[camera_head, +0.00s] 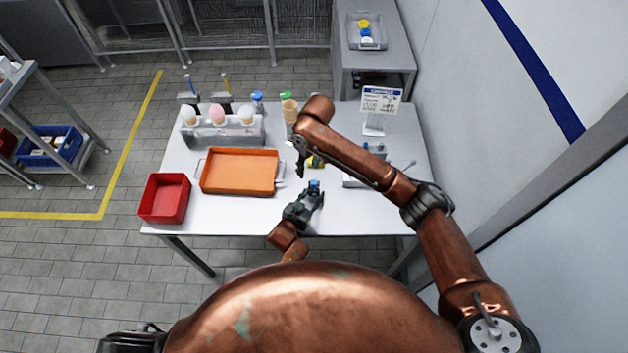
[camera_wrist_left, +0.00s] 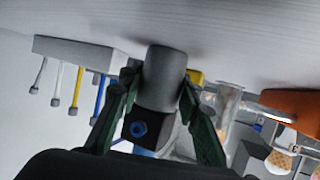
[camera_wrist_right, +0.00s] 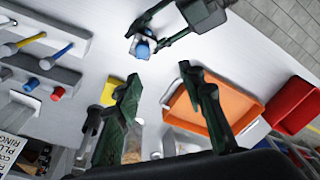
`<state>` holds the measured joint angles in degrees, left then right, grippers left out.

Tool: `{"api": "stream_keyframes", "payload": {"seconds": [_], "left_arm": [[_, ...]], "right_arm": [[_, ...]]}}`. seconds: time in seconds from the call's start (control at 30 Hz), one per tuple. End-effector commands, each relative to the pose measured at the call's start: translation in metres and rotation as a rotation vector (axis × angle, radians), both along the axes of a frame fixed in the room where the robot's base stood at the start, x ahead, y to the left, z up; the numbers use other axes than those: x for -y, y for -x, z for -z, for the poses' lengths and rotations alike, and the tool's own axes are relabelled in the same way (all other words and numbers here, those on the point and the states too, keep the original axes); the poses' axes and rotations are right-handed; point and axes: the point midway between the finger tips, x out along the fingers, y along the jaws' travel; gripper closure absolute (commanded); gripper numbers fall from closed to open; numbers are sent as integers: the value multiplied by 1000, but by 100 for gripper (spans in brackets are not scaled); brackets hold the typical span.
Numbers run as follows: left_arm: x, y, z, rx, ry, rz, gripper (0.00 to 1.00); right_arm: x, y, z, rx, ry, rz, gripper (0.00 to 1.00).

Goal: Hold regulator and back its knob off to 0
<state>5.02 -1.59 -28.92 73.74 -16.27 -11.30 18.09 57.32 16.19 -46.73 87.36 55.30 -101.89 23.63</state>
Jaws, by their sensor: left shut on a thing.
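The regulator is a small grey body with a blue knob (camera_head: 314,185), near the front middle of the table. In the left wrist view its grey cylinder (camera_wrist_left: 165,78) sits between the fingers, with a black block and blue ring below it in the picture. My left gripper (camera_head: 308,197) is shut on it. The blue knob (camera_wrist_right: 143,47) also shows in the right wrist view, apart from my right fingers. My right gripper (camera_wrist_right: 160,75) is open and empty, behind the regulator and above the table; it shows small in the head view (camera_head: 300,172). The knob's setting is too small to read.
An orange tray (camera_head: 240,187) and a red bin (camera_head: 150,207) stand left of the grippers. A rack (camera_head: 215,138) with cones is behind. A yellow object (camera_wrist_right: 108,92), a grey holder (camera_wrist_right: 60,75) with coloured rods and a sign (camera_head: 381,101) are at the right. The front right table is clear.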

Motion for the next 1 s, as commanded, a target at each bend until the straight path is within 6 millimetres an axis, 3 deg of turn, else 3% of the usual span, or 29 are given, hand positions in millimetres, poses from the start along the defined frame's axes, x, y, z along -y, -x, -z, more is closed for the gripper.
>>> {"api": "stream_keyframes", "payload": {"seconds": [0.3,0.5,0.77,1.0], "left_arm": [[0,0,0,0,0,0,99],[0,0,0,0,0,0,99],[0,0,0,0,0,0,99],[0,0,0,0,0,0,99]], "right_arm": [[11,-9,-6,19,85,-638,63],[16,-12,-9,17,109,-918,63],[19,-13,-4,11,117,-1041,63],[19,-12,34,9,116,-1041,63]]}}
